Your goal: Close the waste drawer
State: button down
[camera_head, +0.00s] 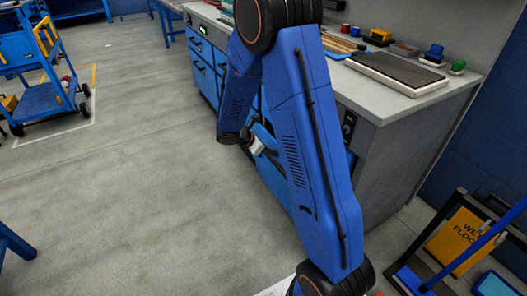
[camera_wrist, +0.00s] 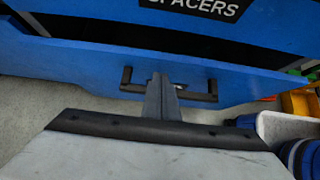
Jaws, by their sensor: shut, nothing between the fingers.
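In the wrist view, a blue drawer front (camera_wrist: 75,57) with a black bar handle (camera_wrist: 205,97) crosses the picture, below a panel labelled SPACERS (camera_wrist: 200,8). A dark strip lies between the two. No waste label is readable, so I cannot confirm which drawer this is. My gripper (camera_wrist: 160,82) is shut and empty, its fingertips overlapping the middle of the handle; I cannot tell whether they touch. In the head view, my gripper (camera_head: 262,146) is small beside the blue cabinet (camera_head: 203,73), and my arm hides most of the drawer fronts there.
The grey worktop (camera_head: 385,103) carries a dark flat plate (camera_head: 398,70) and small coloured items. A yellow wet-floor sign (camera_head: 462,236) stands at the lower right. A blue trolley (camera_head: 45,98) is at the upper left. The grey floor (camera_head: 125,170) left of my arm is clear.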

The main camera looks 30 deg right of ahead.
jog(key=shift+d, duration=1.1)
jog(key=shift+w+d, duration=0.1)
jog(key=shift+d, duration=2.35)
jog(key=a+f+v, duration=0.2)
jog(key=v, duration=1.1)
